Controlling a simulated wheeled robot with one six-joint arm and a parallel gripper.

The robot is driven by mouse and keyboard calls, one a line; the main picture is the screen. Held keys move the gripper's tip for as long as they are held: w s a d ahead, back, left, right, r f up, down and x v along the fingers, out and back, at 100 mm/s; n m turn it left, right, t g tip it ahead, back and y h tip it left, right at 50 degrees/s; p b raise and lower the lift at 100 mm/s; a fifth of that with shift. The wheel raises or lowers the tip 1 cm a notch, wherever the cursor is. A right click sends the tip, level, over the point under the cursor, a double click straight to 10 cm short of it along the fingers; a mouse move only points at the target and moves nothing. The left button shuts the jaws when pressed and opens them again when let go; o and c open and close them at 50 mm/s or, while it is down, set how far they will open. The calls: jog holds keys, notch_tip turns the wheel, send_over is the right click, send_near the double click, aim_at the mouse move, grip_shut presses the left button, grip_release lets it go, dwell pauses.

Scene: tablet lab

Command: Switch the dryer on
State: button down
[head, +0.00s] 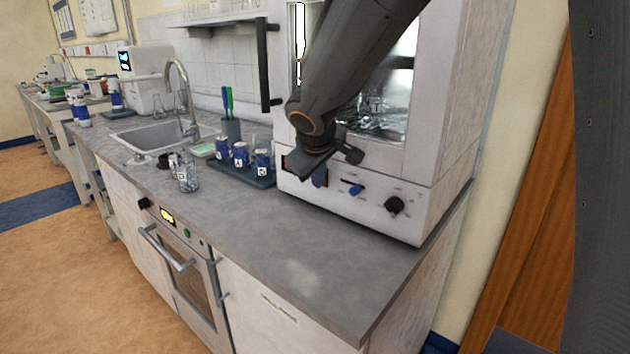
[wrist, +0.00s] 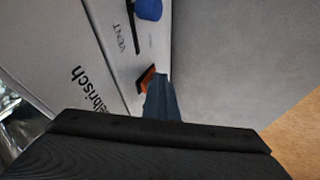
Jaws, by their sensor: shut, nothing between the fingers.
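The dryer (head: 437,85) is a white cabinet with a glass door at the right end of the counter. Its lower front panel (head: 350,207) has a blue slider (head: 352,189), a black knob (head: 395,205) and a dark, reddish part (head: 290,165) at the left, partly hidden by my arm. In the wrist view a small orange switch (wrist: 147,78) sits on the panel near the blue vent slider (wrist: 149,9). My gripper (head: 319,178) is shut and empty in front of the panel's left half. Its blue fingertips (wrist: 162,90) are right beside the orange switch; I cannot tell whether they touch.
A blue rack with labelled bottles (head: 242,170) stands just left of the dryer, with a glass beaker (head: 188,178) beyond it. The sink (head: 150,134) is farther left. The grey counter (head: 320,250) in front of the dryer is clear. An oven (head: 185,265) sits below.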

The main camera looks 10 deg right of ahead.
jog(key=shift+r+p, duration=0.6)
jog(key=shift+r, duration=0.2)
jog(key=s+a+f+b+v, duration=0.1)
jog(key=a+v, duration=0.1)
jog(key=v, duration=1)
jog(key=shift+s+a+b, duration=0.2)
jog(key=shift+a+b, duration=0.05)
jog(key=shift+b, duration=0.1)
